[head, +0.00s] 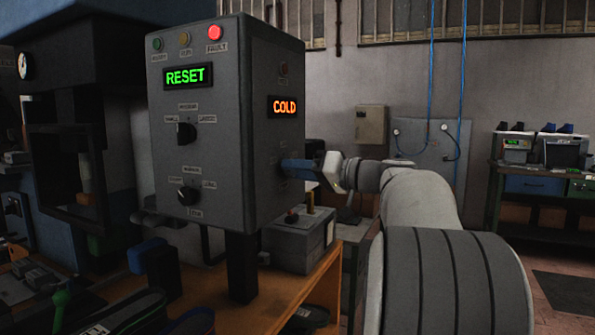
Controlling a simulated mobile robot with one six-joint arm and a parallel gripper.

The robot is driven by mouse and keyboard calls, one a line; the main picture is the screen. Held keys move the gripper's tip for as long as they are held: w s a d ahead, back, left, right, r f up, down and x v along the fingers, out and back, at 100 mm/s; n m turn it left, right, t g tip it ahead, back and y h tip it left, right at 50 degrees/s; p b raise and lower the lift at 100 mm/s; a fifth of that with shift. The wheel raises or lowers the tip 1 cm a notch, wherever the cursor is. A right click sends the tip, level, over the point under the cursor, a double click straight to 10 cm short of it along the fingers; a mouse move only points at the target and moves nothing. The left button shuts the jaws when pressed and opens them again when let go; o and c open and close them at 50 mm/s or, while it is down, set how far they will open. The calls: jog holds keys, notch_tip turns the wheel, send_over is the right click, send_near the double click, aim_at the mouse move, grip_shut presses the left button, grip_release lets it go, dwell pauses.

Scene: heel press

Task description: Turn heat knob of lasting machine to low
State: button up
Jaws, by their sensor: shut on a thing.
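The lasting machine's grey control box (197,120) stands at centre left. On its right side face an orange display reads COLD (284,106). My gripper (286,167) reaches in from the right to that side face, below the COLD display. It is shut on the heat knob there. The knob is hidden by the gripper's blue fingers, so its pointer and setting cannot be read. The front face has a green RESET display (188,76), a black upper knob (187,132) and a black lower knob (188,195).
A red fault lamp (215,32) glows on the box front. A grey box (300,245) stands on the wooden bench (328,275) below my gripper. Shoes (125,312) lie at the front left. A workbench (540,185) stands far right.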

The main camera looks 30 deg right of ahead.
jog(key=shift+m, duration=0.3)
jog(key=shift+r+m+p, duration=0.2)
jog(key=shift+m+p, duration=1.7)
jog(key=shift+m, duration=3.2)
jog(key=o, duration=1)
jog(key=shift+s, duration=0.1)
